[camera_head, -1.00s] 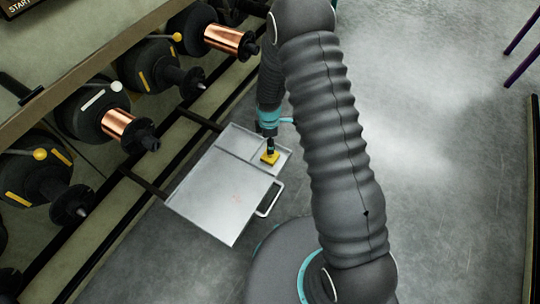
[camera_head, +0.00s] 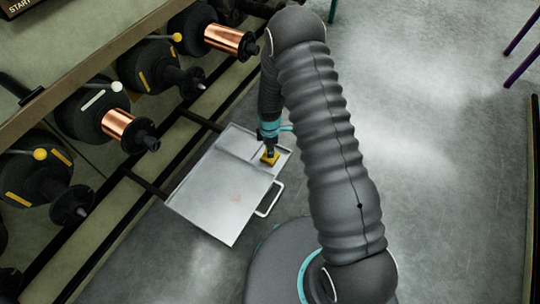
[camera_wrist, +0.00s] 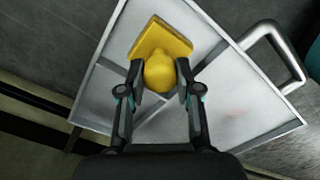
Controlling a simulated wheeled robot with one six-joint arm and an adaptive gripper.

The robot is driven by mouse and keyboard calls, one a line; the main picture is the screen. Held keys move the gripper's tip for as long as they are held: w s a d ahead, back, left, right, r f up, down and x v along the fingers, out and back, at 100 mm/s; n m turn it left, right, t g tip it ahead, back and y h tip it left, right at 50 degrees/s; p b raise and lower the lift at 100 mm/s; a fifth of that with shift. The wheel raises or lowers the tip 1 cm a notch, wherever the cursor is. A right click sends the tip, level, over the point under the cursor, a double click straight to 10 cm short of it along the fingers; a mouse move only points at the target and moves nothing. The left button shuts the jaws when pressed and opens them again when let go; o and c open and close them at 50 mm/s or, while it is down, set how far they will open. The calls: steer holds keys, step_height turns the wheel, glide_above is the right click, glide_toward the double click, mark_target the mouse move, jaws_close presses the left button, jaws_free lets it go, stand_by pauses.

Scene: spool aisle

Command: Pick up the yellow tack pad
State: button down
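The yellow tack pad (camera_head: 270,160) sits in a small compartment of the flat grey tray on the floor. In the wrist view the pad (camera_wrist: 167,38) has a square base and a rounded knob (camera_wrist: 160,74). My gripper (camera_wrist: 160,79) is low over it, one finger on each side of the knob. The fingers look open, with a thin gap at the knob's sides; contact is not clear. In the head view my gripper (camera_head: 269,149) is right above the pad and hides part of it.
The tray (camera_head: 222,196) has low rims, dividers and a metal handle (camera_head: 270,199) on its right side. A rack with several dark spools, some with copper wire (camera_head: 230,39), stands along the left. The floor (camera_head: 440,200) on the right is clear.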

stand_by(0.3)
steer(key=shift+r, duration=0.65)
step_height(320, 180, up, 2)
steer(key=shift+r, duration=0.25)
steer(key=s+d+r, duration=0.4)
steer(key=d+r, duration=0.3)
steer(key=d, duration=0.4)
steer(key=shift+r, duration=0.1)
steer(key=c, duration=1.4)
jaws_free()
steer(key=shift+c, duration=0.2)
steer(key=shift+w, duration=0.1)
steer(key=c, duration=0.4)
